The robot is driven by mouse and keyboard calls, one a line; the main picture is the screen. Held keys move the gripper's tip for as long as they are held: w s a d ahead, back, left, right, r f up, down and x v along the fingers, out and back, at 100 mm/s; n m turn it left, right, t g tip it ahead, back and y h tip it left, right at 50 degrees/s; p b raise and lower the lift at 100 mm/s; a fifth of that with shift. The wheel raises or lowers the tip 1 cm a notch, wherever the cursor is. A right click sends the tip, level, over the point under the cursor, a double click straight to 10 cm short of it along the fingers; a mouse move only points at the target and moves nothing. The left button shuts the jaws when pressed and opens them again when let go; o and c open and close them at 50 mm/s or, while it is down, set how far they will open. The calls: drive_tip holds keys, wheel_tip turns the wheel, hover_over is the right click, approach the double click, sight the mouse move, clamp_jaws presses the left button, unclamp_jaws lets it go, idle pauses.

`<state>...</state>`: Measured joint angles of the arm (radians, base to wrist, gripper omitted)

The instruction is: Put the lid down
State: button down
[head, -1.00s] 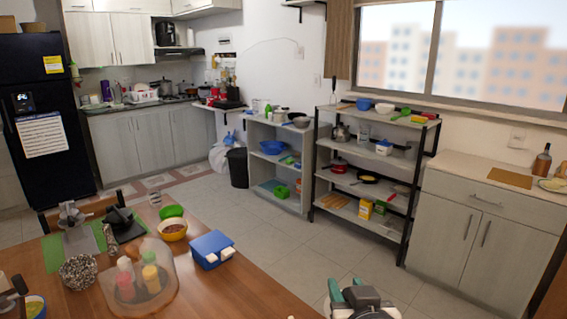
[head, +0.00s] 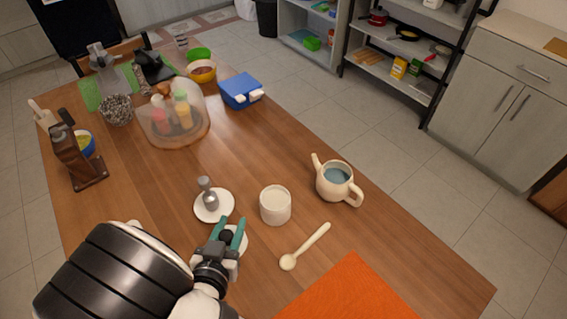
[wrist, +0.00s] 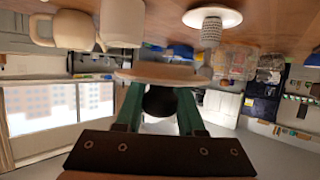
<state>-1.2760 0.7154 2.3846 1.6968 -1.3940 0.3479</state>
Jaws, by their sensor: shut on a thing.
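The lid (head: 243,243) is a pale disc with a dark round knob (wrist: 160,101). My gripper (head: 231,222) has teal fingers closed on either side of the knob. In the wrist view the lid (wrist: 160,75) lies across the fingertips, seen nearly edge-on. In the head view the fingers and wrist partly hide the lid. It is over the near part of the wooden table; I cannot tell whether it touches the wood. A cream teapot (head: 335,182) without a lid on it, bluish inside, stands to the right.
A white cup (head: 275,205) stands just right of my gripper. A white saucer (head: 202,214) with a grey metal piece is just beyond it. A wooden spoon (head: 308,244) and an orange cloth (head: 350,292) lie to the right. A clear dome (head: 160,134) over bottles stands farther back.

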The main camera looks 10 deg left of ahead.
drive_tip(key=shift+s+f, duration=0.25)
drive_tip(key=shift+s, duration=0.2)
drive_tip(key=shift+f, duration=0.35)
wheel_tip(320, 180, down, 7)
drive_tip(key=shift+f, duration=0.15)
drive_tip(key=shift+f, duration=0.15)
drive_tip(key=shift+f, duration=0.4)
drive_tip(key=c, duration=0.5)
unclamp_jaws()
